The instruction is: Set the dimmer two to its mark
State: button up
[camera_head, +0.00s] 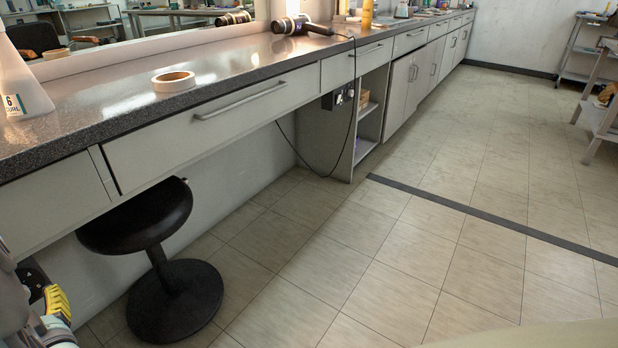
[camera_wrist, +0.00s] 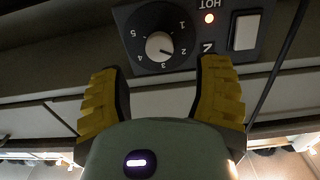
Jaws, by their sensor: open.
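The dimmer knob (camera_wrist: 159,45) is a small pale knob on a dark panel (camera_wrist: 200,30) at the top of the wrist view. Numbers 1 to 5 surround it, upside down. Its pointer seems to face between 2 and 3. I cannot make out a separate target mark. My gripper (camera_wrist: 160,72) is open and empty. Its yellow fingers are spread wide, one to each side below the dial, apart from the knob. A yellow finger shows at lower left in the head view (camera_head: 57,302).
A dark cable (camera_wrist: 282,65) runs down beside the panel. In the head view, a black stool (camera_head: 175,290) stands under the grey counter (camera_head: 110,105), which carries a tape roll (camera_head: 173,81) and a hair dryer (camera_head: 300,26). The tiled floor (camera_head: 400,270) to the right is clear.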

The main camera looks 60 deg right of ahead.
jog(key=s, duration=0.7)
jog(key=shift+s, duration=0.15)
